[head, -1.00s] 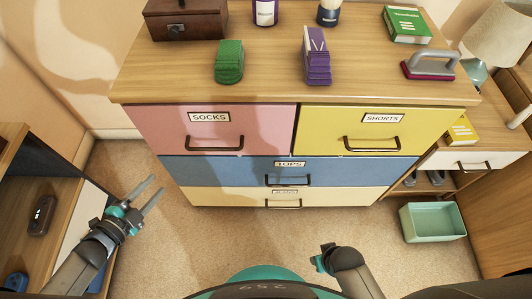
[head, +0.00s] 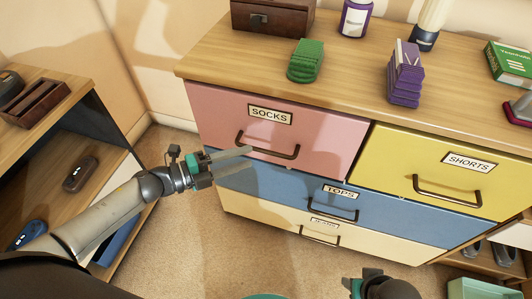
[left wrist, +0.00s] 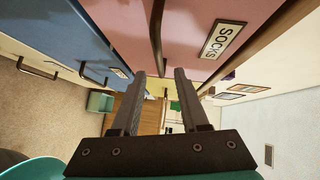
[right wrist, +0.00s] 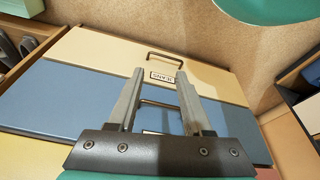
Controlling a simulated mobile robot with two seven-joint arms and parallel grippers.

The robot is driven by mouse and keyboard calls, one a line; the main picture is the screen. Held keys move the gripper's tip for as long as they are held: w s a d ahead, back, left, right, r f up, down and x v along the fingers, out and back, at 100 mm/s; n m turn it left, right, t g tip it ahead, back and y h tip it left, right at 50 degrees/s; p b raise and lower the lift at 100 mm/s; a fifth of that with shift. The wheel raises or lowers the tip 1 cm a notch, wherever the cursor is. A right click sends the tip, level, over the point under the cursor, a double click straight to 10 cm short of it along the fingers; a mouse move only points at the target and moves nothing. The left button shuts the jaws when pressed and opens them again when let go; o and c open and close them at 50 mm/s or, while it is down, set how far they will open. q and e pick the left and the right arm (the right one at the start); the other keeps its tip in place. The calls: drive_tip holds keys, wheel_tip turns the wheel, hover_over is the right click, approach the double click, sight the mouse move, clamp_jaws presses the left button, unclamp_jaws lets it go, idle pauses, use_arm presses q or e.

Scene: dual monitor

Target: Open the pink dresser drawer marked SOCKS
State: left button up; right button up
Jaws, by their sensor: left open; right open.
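The pink drawer (head: 325,132) marked SOCKS is at the dresser's upper left and looks closed. Its dark bar handle (head: 270,150) runs across its lower part. My left gripper (head: 248,158) is open, with its fingertips overlapping the handle's left part in the head view. In the left wrist view the pink front (left wrist: 190,30) and SOCKS label show, and the dark handle (left wrist: 156,30) lines up between the two fingertips (left wrist: 159,73); contact cannot be told. My right gripper (right wrist: 157,75) is open and empty, facing the lower drawers; in the head view it is low, partly cut off.
The yellow SHORTS drawer (head: 430,170), blue TOPS drawer (head: 290,190) and cream drawer (head: 270,222) look closed. Green (head: 306,62) and purple (head: 405,75) items stand on top. An open shelf unit (head: 60,115) stands left, near my left arm. Carpet lies in front.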

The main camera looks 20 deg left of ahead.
sight(262, 152)
use_arm(q)
drive_tip(key=b+x, duration=0.1)
drive_tip(key=x, duration=0.6)
use_arm(e)
drive_tip(key=r, duration=0.3)
drive_tip(key=shift+w+r+t, duration=0.3)
drive_tip(key=shift+w+r, duration=0.1)
use_arm(q)
drive_tip(key=shift+c, duration=0.2)
drive_tip(key=shift+a, duration=0.1)
clamp_jaws()
idle(0.3)
